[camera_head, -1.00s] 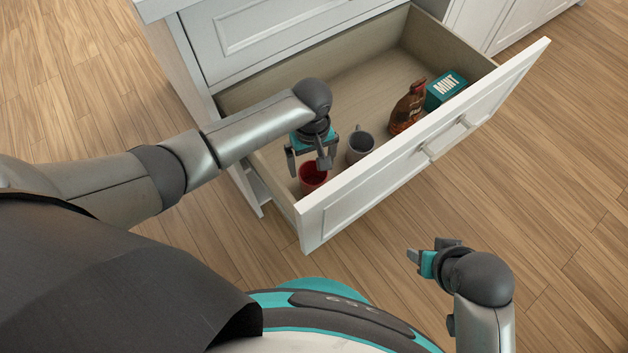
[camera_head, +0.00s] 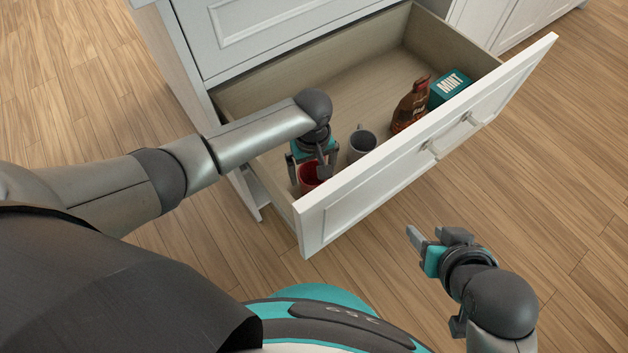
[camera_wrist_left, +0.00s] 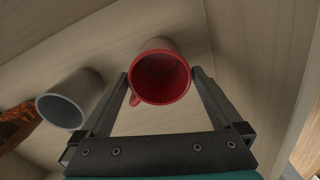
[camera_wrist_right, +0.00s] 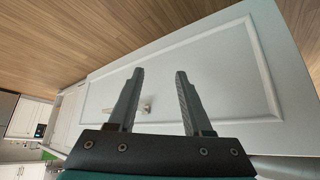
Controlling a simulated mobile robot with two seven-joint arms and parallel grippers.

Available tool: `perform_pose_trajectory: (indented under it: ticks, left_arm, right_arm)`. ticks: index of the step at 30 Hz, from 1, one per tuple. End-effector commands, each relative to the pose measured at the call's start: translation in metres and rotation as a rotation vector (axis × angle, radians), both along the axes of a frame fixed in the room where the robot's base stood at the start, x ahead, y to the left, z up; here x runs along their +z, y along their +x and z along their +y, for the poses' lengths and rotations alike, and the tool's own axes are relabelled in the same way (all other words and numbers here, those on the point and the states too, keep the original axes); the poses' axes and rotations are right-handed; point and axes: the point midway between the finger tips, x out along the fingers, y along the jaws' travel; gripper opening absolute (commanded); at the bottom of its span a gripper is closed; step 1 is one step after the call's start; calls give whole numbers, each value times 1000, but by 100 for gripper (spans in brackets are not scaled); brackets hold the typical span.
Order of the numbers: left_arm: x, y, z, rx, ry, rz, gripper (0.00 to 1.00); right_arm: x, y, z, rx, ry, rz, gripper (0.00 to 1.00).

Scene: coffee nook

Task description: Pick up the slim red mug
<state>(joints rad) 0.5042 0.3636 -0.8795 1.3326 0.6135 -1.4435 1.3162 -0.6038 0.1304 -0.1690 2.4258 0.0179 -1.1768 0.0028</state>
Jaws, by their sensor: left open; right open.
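The slim red mug (camera_head: 309,177) stands in the open drawer's near left corner, partly hidden by my left gripper in the head view. My left gripper (camera_head: 309,180) is down in the drawer at the mug and open. In the left wrist view the red mug (camera_wrist_left: 160,76) sits between the tips of my left gripper's fingers (camera_wrist_left: 160,78), its handle toward the left finger. A gap shows at the right finger; I cannot tell whether the left one touches. My right gripper (camera_head: 430,240) is open and empty, outside the drawer, in front of its face.
A grey mug (camera_head: 362,145) stands just right of the red one. Further right are a brown bottle (camera_head: 409,108) and a teal MINT box (camera_head: 449,88). The drawer's front panel (camera_head: 420,155) rises close by the mugs. The drawer's back half is clear.

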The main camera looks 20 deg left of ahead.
Motion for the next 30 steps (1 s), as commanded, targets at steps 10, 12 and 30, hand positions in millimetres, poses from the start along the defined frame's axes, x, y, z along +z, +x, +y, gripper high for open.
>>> perform_pose_trajectory:
  ticks: [10, 12, 30]
  left_arm:
    - [-16, 0, 0, 0, 1, -1, 100]
    - [-19, 0, 0, 0, 1, -2, 100]
    - [-25, 0, 1, 1, 1, -2, 96]
  right_arm:
    - [-4, 18, 26, 33, 86, -179, 50]
    - [-3, 21, 31, 37, 103, -214, 50]
    - [2, 28, 43, 47, 154, -313, 50]
